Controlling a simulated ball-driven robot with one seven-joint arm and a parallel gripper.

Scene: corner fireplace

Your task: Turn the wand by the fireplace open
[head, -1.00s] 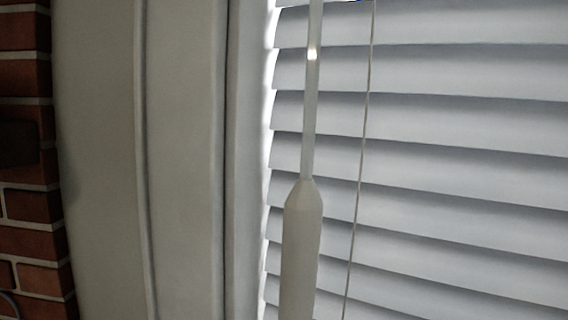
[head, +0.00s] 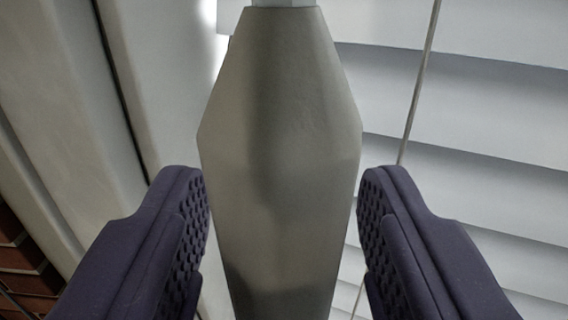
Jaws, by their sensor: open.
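The wand's thick grey handle (head: 282,150) fills the middle of the head view, upright, with its narrow top end at the upper edge. My gripper (head: 284,215) is open, with one dark purple textured finger on each side of the handle. The left finger lies close to the handle's left side, and the right finger lies close to its right side. I cannot tell whether either one touches it. The handle's lower end is out of view.
White blind slats (head: 480,110) lie behind the wand, tilted. A thin cord (head: 418,85) hangs to the right of the handle. The pale window frame (head: 150,60) stands at the left, with red brick (head: 25,265) at the lower left.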

